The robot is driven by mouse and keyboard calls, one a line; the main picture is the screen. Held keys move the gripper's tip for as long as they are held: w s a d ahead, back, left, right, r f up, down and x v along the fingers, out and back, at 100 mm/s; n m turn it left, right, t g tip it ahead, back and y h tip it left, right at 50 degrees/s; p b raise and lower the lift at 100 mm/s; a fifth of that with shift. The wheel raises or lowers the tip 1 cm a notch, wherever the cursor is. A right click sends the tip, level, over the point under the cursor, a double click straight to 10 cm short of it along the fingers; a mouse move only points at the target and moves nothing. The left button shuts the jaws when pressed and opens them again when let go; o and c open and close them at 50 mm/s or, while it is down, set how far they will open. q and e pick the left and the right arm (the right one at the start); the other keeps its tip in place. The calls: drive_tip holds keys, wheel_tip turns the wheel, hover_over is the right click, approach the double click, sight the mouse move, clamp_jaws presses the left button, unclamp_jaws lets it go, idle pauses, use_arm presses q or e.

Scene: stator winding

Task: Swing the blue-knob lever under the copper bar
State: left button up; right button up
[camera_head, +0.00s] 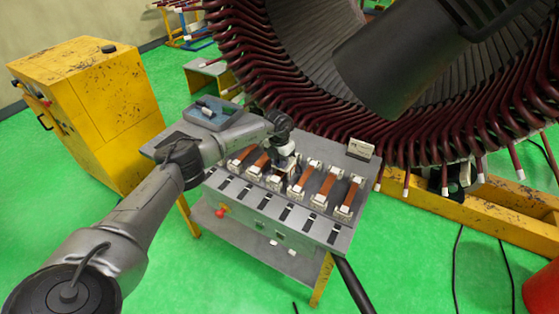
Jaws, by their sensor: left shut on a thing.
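Several copper bars lie in a row of white-ended fixtures on the grey workbench (340,236). One copper bar (304,177) is just right of my left gripper (283,164), and another copper bar (258,163) is just left of it. My left gripper points down over the fixture between these two and is shut on a small part there, at the place of the lever. The blue knob cannot be made out; the fingers and wrist cover that spot. The bar under the gripper is mostly hidden. My right gripper is not in view.
The big stator (300,120) with dark red windings looms behind and right of the bench. A yellow cabinet (85,95) stands at the left. A blue-grey tray (214,113) is at the bench's back left corner, and a small sign (360,148) stands at its back right.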

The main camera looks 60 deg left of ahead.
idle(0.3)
use_arm(q)
drive_tip(key=o, duration=0.9)
drive_tip(key=shift+r, duration=0.1)
drive_tip(key=shift+s+a+r, duration=0.1)
drive_tip(key=shift+a+r, duration=0.05)
drive_tip(key=shift+r, duration=3.25)
drive_tip(key=shift+a+r, duration=0.15)
drive_tip(key=shift+r, duration=3.25)
